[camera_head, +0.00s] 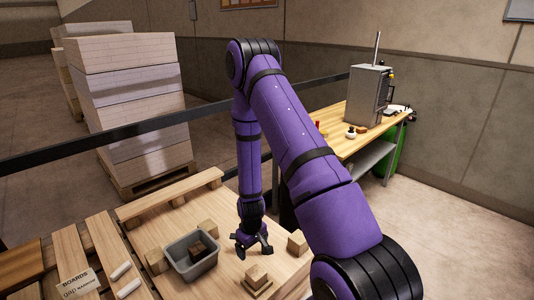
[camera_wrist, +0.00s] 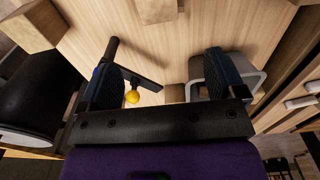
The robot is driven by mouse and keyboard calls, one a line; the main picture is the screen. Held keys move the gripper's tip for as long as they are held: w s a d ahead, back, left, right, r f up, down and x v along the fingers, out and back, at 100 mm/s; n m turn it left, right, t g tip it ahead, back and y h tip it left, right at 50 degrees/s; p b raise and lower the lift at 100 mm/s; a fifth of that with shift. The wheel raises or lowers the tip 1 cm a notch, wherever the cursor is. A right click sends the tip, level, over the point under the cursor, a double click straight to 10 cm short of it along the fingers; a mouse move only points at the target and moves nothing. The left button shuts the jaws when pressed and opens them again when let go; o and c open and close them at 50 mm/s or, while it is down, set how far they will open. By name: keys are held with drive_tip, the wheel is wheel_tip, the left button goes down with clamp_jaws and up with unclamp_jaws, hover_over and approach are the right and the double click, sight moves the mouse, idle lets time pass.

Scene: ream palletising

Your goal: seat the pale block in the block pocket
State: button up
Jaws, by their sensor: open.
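A pale wooden block (camera_head: 257,272) rests on a thin square wooden piece (camera_head: 262,288) near the front of the pale wooden tabletop. I cannot tell whether that piece is the block pocket, or whether the block sits in a recess. What looks like the same block (camera_wrist: 157,10) shows at the top of the wrist view. My gripper (camera_head: 254,250) is low over the tabletop, behind this block and apart from it. In the wrist view its two fingers (camera_wrist: 165,70) are spread with no block between them. A dark bar with a yellow ball (camera_wrist: 132,97) shows near the left finger.
A grey bin (camera_head: 178,271) holding a dark brown block stands left of my gripper. Other pale blocks stand at the right (camera_head: 297,243) and left (camera_head: 157,260). Slatted boards (camera_head: 105,240) lie left. Paper stacks (camera_head: 130,90) and a workbench (camera_head: 350,147) stand behind a dark rail.

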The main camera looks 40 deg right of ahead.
drive_tip(key=w+a+r+t, duration=0.1)
drive_tip(key=a+r, duration=0.2)
drive_tip(key=r, duration=1.3)
drive_tip(key=a+r+t, duration=0.2)
drive_tip(key=a+r, duration=0.1)
drive_tip(key=r, duration=1.2)
drive_tip(key=s+a+r+t, duration=0.1)
drive_tip(key=s+a+r, duration=0.1)
drive_tip(key=s+r, duration=0.8)
drive_tip(key=s+a+r+t, duration=0.1)
drive_tip(key=s+a+r, duration=0.1)
drive_tip(key=s+r, duration=0.7)
drive_tip(key=shift+s+a+r, duration=0.3)
drive_tip(key=shift+s+r, duration=0.05)
drive_tip(key=shift+s, duration=0.7)
